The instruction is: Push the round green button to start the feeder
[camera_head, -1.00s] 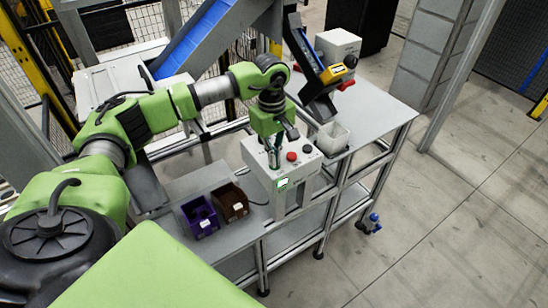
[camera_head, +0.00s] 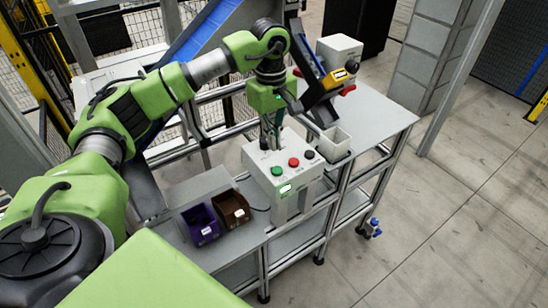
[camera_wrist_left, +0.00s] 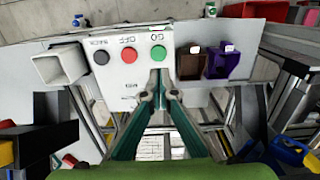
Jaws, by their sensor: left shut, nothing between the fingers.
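The round green button (camera_head: 277,171) is on the top of a light grey control box (camera_head: 258,163), left of a red button (camera_head: 293,162) and a black button (camera_head: 309,154). In the left wrist view the green button (camera_wrist_left: 158,52) shows uncovered, with lettering that looks like GO beside it. My left gripper (camera_head: 274,147) is shut and empty, pointing down over the back part of the box. In the wrist view its fingertips (camera_wrist_left: 159,82) are below the green button and look apart from it. The exact height above the box is hard to tell. My right gripper is out of view.
A purple bin (camera_head: 202,225) and a brown bin (camera_head: 231,209) stand left of the box. A white container (camera_head: 334,142) is at its right. A blue conveyor (camera_head: 200,38) slopes behind. The table (camera_head: 380,115) at the right is mostly clear.

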